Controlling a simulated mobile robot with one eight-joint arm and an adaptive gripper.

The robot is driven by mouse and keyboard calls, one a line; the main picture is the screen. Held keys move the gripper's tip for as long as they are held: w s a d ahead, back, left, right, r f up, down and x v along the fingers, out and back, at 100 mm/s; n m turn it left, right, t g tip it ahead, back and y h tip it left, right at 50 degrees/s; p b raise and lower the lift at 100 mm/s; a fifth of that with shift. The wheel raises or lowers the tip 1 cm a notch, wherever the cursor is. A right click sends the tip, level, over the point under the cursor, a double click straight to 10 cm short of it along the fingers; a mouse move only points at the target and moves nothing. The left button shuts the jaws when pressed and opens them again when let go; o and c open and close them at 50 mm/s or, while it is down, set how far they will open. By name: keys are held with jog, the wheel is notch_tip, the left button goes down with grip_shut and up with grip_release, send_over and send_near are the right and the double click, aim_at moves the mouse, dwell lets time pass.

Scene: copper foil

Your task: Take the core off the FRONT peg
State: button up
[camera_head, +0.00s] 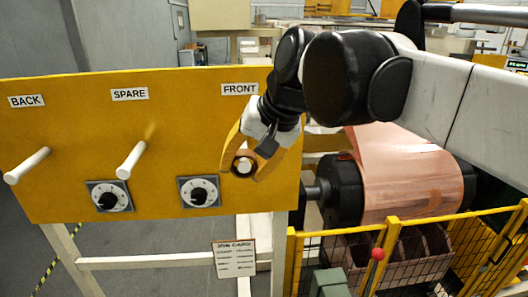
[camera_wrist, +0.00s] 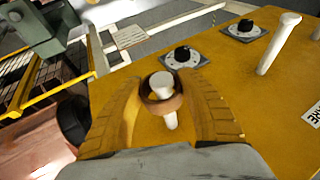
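The core (camera_head: 243,168) is a short brown copper-coloured ring around the white FRONT peg (camera_wrist: 171,121), under the FRONT label (camera_head: 239,89) on the yellow board. In the wrist view the core (camera_wrist: 163,103) sits near the peg's outer end. The white peg tip shows in its opening, and some bare peg shows between core and board. My gripper (camera_head: 245,160) has its two yellow fingers on either side of the core. In the wrist view the gripper (camera_wrist: 163,90) appears closed against the core's sides; the exact contact is hard to see.
The bare SPARE peg (camera_head: 131,160) and BACK peg (camera_head: 27,165) stick out to the left. Two black dials (camera_head: 199,191) sit below the pegs. A copper foil roll (camera_head: 400,180) stands behind a yellow mesh fence (camera_head: 400,255) at right. A job card (camera_head: 234,259) hangs below the board.

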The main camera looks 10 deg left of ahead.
dwell(0.3)
jog(key=shift+r, duration=0.6)
jog(key=s+d+b, duration=0.1)
jog(key=s+d, duration=0.1)
jog(key=s, duration=0.6)
jog(key=s+d+r, duration=0.1)
jog(key=s+d, duration=0.1)
jog(key=s, duration=0.7)
jog(key=shift+s+r+b, duration=0.3)
jog(key=shift+b, duration=0.1)
jog(key=s+d+p, duration=0.2)
jog(key=s+d, duration=0.1)
jog(key=s, duration=1.1)
jog(key=shift+s+d, duration=0.25)
jog(key=shift+d, duration=0.1)
jog(key=shift+r, duration=0.1)
